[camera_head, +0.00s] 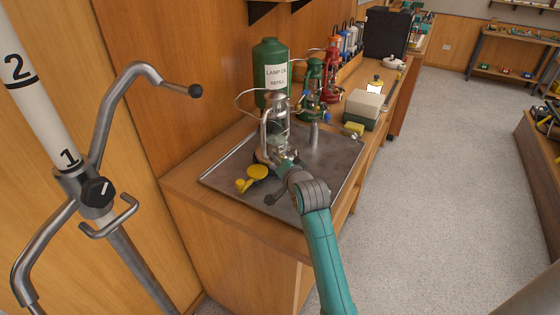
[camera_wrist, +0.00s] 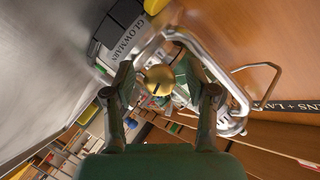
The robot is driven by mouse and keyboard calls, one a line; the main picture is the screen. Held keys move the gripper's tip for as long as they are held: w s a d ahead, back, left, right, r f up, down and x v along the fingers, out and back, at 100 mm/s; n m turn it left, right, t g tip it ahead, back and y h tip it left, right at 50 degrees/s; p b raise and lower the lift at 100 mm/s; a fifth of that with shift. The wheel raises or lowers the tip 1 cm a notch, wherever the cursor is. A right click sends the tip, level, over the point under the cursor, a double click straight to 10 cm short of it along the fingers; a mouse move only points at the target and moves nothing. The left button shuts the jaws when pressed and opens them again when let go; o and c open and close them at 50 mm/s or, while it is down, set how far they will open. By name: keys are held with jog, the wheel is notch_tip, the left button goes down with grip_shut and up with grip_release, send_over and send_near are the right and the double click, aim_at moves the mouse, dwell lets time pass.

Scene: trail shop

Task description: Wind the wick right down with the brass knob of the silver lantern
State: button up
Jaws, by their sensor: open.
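The silver lantern (camera_head: 278,112) stands upright on a grey metal tray (camera_head: 333,160), with its wire bail out to the left. My gripper (camera_head: 286,163) is at the near side of its base in the head view. The brass knob (camera_wrist: 160,80) shows in the wrist view as a round yellow-gold disc with a dark slot. My open gripper (camera_wrist: 157,88) has one finger on each side of the knob, with gaps visible; contact cannot be told. In the head view the arm hides the knob.
A green fuel can (camera_head: 270,62), a green lantern (camera_head: 313,90) and a red lantern (camera_head: 333,65) stand behind. A pale box (camera_head: 363,108) is to the right. The floor right of the bench is clear.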

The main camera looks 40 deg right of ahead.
jog(key=shift+w, duration=0.1)
grip_shut()
jog(key=shift+f, duration=0.1)
dwell(0.3)
jog(key=n+g+h, duration=0.1)
jog(key=n, duration=0.1)
jog(key=n+h, duration=0.1)
jog(key=n, duration=0.2)
jog(key=shift+g, duration=0.4)
jog(key=n+g+h, duration=0.1)
jog(key=n+h, duration=0.1)
jog(key=n, duration=0.2)
jog(key=shift+n+h, duration=0.3)
dwell(0.4)
grip_release()
